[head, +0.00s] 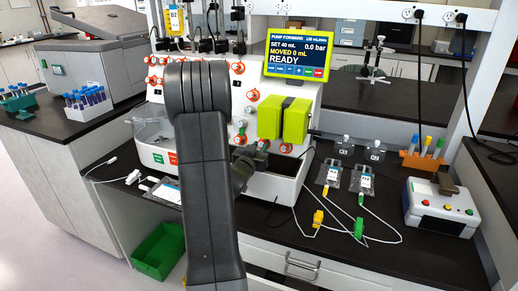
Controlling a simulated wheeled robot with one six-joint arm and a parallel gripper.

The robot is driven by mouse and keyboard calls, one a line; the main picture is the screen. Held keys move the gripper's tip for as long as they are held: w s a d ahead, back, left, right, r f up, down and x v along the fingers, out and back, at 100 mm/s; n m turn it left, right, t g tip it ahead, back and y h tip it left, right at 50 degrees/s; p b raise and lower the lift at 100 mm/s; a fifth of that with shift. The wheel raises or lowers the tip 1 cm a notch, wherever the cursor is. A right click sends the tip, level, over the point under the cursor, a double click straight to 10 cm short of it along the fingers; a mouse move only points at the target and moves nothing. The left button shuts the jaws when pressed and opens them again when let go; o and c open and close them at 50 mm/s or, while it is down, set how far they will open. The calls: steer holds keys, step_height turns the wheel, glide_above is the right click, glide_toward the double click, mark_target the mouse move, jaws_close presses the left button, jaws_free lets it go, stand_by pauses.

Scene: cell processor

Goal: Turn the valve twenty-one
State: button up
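The cell processor's white panel (210,75) carries several round red-orange valves. Some show at the left (155,81), and others show right of my arm, such as an upper valve (238,68), a middle valve (253,95) and a lower valve (285,148). Their numbers are too small to read, so I cannot tell which is valve twenty-one. My arm covers the middle of the panel. My gripper (262,147) is in front of the panel's lower right part, below the yellow-green pump block and left of the lower valve. Its fingers are dark and small, and I cannot see whether they touch a valve.
The yellow-green pump block (283,118) juts from the panel just above my gripper. The screen (299,58) reads "READY". Tubed bags (362,181) with clamps lie on the dark bench (330,255), with a control box (439,208) at right. A green bin (160,252) sits below.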

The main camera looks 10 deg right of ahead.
steer(key=shift+f+n+b, duration=0.1)
steer(key=shift+n+b, duration=0.3)
steer(key=shift+n, duration=0.2)
steer(key=shift+c, duration=0.2)
steer(key=shift+n+y, duration=0.4)
steer(key=o, duration=1)
steer(key=b+v, duration=0.1)
steer(key=v, duration=1.2)
steer(key=shift+s+a+b, duration=0.15)
steer(key=shift+s+b, duration=0.15)
steer(key=shift+s, duration=0.1)
steer(key=shift+f, duration=0.1)
